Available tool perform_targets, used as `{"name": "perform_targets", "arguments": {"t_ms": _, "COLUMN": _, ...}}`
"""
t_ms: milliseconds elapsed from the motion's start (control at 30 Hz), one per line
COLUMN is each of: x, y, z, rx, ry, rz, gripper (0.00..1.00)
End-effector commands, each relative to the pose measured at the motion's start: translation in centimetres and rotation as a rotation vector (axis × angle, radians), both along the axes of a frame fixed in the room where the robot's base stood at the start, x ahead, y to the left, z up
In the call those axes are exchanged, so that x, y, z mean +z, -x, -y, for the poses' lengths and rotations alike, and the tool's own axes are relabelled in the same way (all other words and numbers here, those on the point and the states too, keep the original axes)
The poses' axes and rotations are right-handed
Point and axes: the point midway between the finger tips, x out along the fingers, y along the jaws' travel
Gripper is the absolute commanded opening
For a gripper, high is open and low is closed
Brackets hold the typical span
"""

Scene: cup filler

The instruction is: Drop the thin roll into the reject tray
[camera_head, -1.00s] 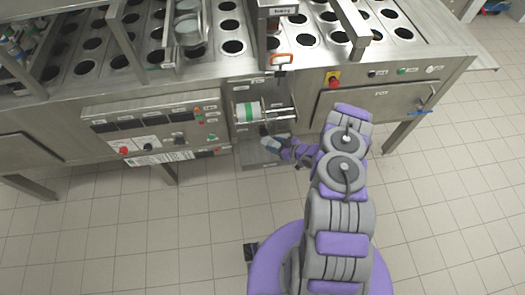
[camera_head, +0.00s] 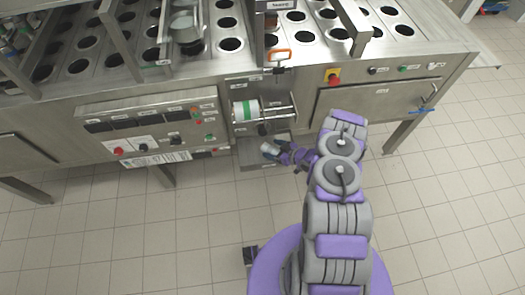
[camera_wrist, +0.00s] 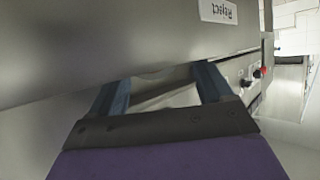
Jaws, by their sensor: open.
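My gripper (camera_head: 273,150) is at the metal reject tray (camera_head: 258,166), below the roll holder. In the wrist view its two blue-grey fingers (camera_wrist: 160,90) stand apart, open. A pale, small cylinder-like thing, seemingly the thin roll (camera_head: 269,148), shows at the fingertips in the head view. A whitish patch shows between the fingers in the wrist view; I cannot tell whether it is the roll or whether anything touches it. A label reading "Reject" (camera_wrist: 218,11) is on the metal wall above the fingers.
A white roll with a green band (camera_head: 246,110) sits on the holder above my gripper. The tiled floor (camera_head: 130,235) in front is clear.

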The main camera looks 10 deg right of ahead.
Motion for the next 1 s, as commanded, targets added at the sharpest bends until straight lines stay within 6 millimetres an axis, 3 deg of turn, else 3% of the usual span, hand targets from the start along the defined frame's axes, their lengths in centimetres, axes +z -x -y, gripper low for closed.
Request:
{"name": "perform_targets", "arguments": {"t_ms": 367, "x": 0.3, "y": 0.4, "z": 0.5, "rx": -0.001, "ry": 0.000, "rz": 0.000, "gripper": 0.82}}
{"name": "perform_targets", "arguments": {"t_ms": 1000, "x": 5.9, "y": 8.3, "z": 8.6, "rx": -0.004, "ry": -0.002, "rz": 0.000, "gripper": 0.82}}
